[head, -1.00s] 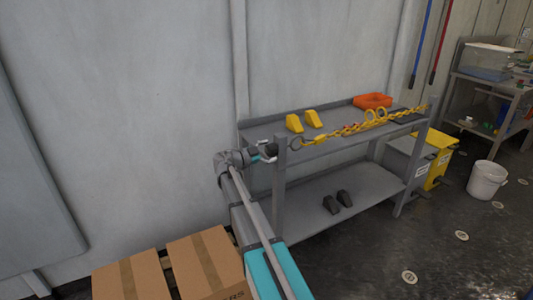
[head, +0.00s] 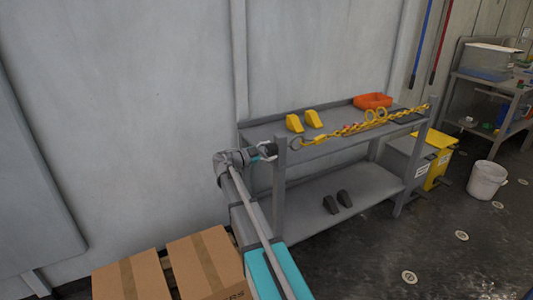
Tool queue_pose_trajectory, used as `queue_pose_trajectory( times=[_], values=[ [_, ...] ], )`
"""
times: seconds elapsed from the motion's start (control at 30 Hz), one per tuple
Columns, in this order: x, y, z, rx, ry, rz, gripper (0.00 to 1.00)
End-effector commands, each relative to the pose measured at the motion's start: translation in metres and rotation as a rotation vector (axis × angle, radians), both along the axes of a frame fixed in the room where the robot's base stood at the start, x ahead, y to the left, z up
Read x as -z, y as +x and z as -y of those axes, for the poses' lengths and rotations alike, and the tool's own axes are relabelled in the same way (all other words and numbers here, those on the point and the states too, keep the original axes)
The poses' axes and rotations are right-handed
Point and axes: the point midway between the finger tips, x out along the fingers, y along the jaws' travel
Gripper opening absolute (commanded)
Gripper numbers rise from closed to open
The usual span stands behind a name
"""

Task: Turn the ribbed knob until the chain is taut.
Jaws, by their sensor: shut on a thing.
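My gripper (head: 268,152) is at the left end of the rack, beside the left post. It is shut on the dark ribbed knob (head: 270,149), which is small and partly hidden by the fingers.
Two dark wedges (head: 345,198) lie on the lower shelf. Cardboard boxes (head: 205,262) stand at the bottom left. A yellow-lidded bin (head: 440,140) and white bucket (head: 487,180) stand right.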

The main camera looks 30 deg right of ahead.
Motion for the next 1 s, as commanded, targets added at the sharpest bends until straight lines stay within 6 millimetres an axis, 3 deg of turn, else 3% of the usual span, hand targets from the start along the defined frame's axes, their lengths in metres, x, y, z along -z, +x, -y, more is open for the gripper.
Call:
queue_pose_trajectory(
  times=[0.3, 0.57, 0.6, 0.7, 1.0],
  values=[
    [-0.0002, 0.0001, 0.0010, 0.001, 0.005, 0.182, 0.13],
    [-0.0002, 0.0001, 0.0012, 0.001, 0.006, 0.192, 0.13],
    [-0.0003, 0.0001, 0.0012, 0.001, 0.006, 0.191, 0.80],
    [-0.0002, 0.0001, 0.0011, 0.001, 0.006, 0.191, 0.94],
    [-0.0001, 0.0000, 0.0007, 0.001, 0.006, 0.190, 0.94]
  ],
)
